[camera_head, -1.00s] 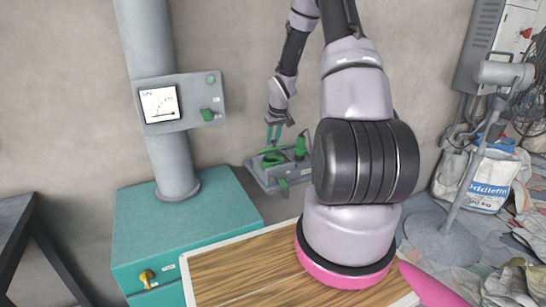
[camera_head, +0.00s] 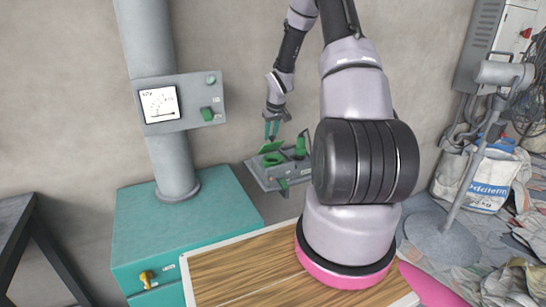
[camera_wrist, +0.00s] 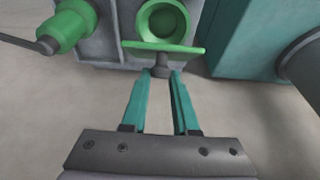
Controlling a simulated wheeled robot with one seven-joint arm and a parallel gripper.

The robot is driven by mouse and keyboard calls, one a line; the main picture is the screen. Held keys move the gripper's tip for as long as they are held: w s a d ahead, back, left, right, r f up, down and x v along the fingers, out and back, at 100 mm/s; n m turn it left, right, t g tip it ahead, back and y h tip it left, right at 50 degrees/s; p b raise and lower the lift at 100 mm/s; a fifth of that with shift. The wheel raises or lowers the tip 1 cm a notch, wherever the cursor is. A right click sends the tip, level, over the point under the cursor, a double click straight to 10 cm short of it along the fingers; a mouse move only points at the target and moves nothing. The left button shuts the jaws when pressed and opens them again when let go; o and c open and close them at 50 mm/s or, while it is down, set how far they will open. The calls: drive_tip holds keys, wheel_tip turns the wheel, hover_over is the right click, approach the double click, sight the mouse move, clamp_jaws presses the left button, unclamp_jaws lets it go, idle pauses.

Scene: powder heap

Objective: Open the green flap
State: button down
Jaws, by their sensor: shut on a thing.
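The green flap (camera_wrist: 170,47) stands tilted up beside its round green port (camera_wrist: 163,20), whose hollow shows in the wrist view. A small dark knob (camera_wrist: 161,71) sticks out of the flap towards me. My gripper (camera_wrist: 161,78) has its teal fingers closed around this knob. In the head view the raised flap (camera_head: 271,147) is on the grey device on the far side of the bench, with my gripper (camera_head: 272,132) just above it.
A green cylinder with a dark handle (camera_wrist: 72,27) is beside the port. A teal cabinet (camera_head: 185,225) and a grey column with a gauge panel (camera_head: 182,102) stand to the left. A wooden bench top (camera_head: 255,272) lies in front.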

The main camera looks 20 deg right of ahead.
drive_tip(key=shift+w+r, duration=0.1)
drive_tip(key=shift+w, duration=0.1)
drive_tip(key=shift+w+r, duration=0.25)
drive_tip(key=shift+w, duration=0.75)
drive_tip(key=shift+w+f, duration=0.1)
drive_tip(key=shift+w, duration=0.7)
drive_tip(key=shift+a, duration=0.1)
drive_tip(key=shift+w+f, duration=0.2)
drive_tip(key=shift+w, duration=0.7)
drive_tip(key=shift+w, duration=0.1)
